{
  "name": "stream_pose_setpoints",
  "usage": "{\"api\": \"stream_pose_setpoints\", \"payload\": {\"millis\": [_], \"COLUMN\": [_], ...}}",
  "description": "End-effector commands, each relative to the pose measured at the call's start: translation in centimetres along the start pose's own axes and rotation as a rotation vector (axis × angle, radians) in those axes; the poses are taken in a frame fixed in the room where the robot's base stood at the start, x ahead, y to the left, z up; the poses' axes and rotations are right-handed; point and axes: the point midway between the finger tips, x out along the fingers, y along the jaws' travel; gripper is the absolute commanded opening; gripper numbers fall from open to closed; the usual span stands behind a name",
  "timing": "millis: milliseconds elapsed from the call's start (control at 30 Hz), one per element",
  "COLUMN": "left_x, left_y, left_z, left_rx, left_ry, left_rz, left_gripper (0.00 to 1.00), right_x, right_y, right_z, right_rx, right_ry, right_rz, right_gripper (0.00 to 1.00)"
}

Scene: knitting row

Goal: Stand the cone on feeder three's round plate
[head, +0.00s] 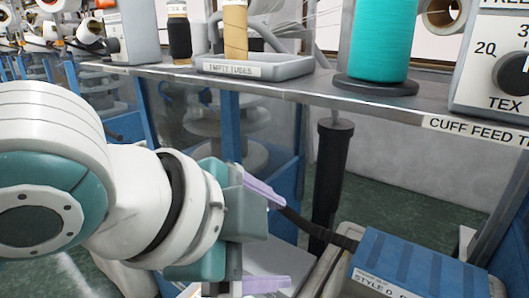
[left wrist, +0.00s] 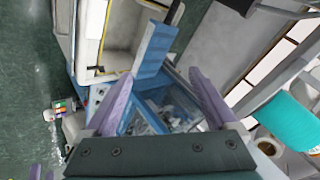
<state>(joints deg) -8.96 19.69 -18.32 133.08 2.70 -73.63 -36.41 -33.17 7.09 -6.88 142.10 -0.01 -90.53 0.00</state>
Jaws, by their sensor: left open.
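A teal cone (head: 381,38) stands upright on a dark round plate (head: 376,86) on the shelf; its top is cut off by the frame. I cannot tell which feeder this plate belongs to. A teal cone also shows at the right of the left wrist view (left wrist: 284,122). My left gripper (head: 268,238) is open and empty, below and left of the cone, lower than the shelf edge. Its purple fingers are wide apart in the left wrist view (left wrist: 162,100), with nothing between them. Two small purple tips at that view's lower left may be my right gripper (left wrist: 42,173).
The shelf (head: 300,93) carries an "EMPTY TUBES" tray (head: 255,68) with a tan tube (head: 235,30), a black spool (head: 179,36) and a dial box (head: 500,65). A black post (head: 330,175) stands below it. A blue "STYLE D" box (head: 420,265) is lower right.

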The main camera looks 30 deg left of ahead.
Motion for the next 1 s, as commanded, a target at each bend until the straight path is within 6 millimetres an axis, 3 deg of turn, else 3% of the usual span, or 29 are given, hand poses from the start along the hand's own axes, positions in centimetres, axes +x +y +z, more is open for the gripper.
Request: {"api": "stream_pose_setpoints", "payload": {"millis": [33,100,200,300,1000], "left_x": [-0.9,-2.3,-4.3,-5.7,-6.1], "left_y": [3.1,6.5,10.0,11.8,12.5], "left_z": [2.2,4.9,7.7,9.3,9.7], "left_rx": [-0.208,-0.469,-0.736,-0.882,-0.93], "left_ry": [-0.074,-0.191,-0.338,-0.43,-0.462], "left_rz": [0.073,0.139,0.186,0.198,0.2], "left_gripper": [0.91,0.91,0.91,0.91,0.91], "right_x": [0.0,0.0,0.0,0.0,0.0], "right_y": [0.0,0.0,0.0,0.0,-0.1], "right_z": [0.0,0.0,0.0,0.0,0.0], "right_rx": [0.0,0.0,0.0,0.0,0.005], "right_ry": [0.0,0.0,-0.001,-0.001,-0.001], "right_rz": [0.0,0.0,0.0,0.0,-0.004], "right_gripper": [0.9,0.9,0.9,0.9,0.9]}}
